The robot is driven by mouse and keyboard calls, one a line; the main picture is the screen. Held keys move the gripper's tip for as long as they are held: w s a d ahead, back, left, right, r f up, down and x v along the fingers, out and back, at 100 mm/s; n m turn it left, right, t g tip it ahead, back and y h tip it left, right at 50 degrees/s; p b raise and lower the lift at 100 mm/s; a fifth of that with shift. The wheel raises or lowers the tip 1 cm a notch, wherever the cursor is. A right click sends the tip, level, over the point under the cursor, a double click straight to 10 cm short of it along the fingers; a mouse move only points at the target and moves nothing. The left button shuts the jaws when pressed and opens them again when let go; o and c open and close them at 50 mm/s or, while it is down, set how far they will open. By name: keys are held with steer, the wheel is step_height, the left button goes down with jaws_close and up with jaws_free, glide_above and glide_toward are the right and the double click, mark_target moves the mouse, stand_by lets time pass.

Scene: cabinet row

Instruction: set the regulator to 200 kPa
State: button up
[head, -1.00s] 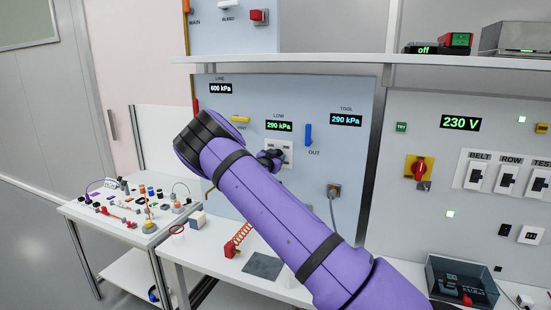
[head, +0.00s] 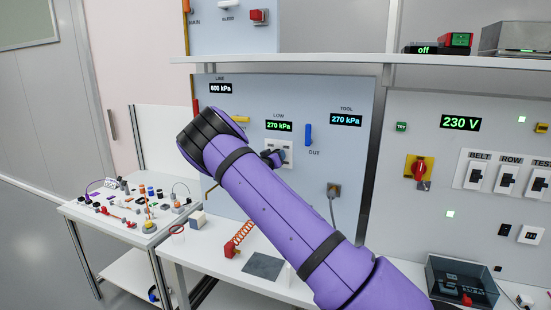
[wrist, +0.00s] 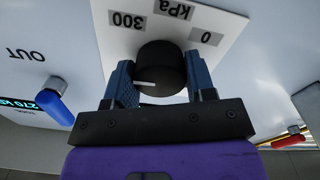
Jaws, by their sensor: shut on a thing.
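The regulator knob (wrist: 160,68) is black and round with a white pointer line, on a white plate (wrist: 108,12) marked 0, kPa and 300, upside down in the wrist view. My gripper (wrist: 162,82) is shut on the knob, one blue finger on each side. The pointer is on the side of the 300 mark. In the head view my gripper (head: 274,158) is at the regulator plate (head: 285,147), and my arm hides part of it. The LOW display (head: 279,126) reads 270 kPa. The TOOL display (head: 345,120) also reads 270 kPa.
The LINE display (head: 220,88) reads 600 kPa. A blue OUT lever (head: 309,134) stands right of the regulator and shows beside my gripper in the wrist view (wrist: 55,105). A yellow handle (head: 241,119) is to the left. A shelf (head: 300,60) runs above the panel.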

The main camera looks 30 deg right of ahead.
steer(key=n, duration=0.4)
steer(key=shift+n, duration=2)
steer(key=o, duration=0.9)
steer(key=v, duration=1.1)
steer(key=shift+d, duration=0.1)
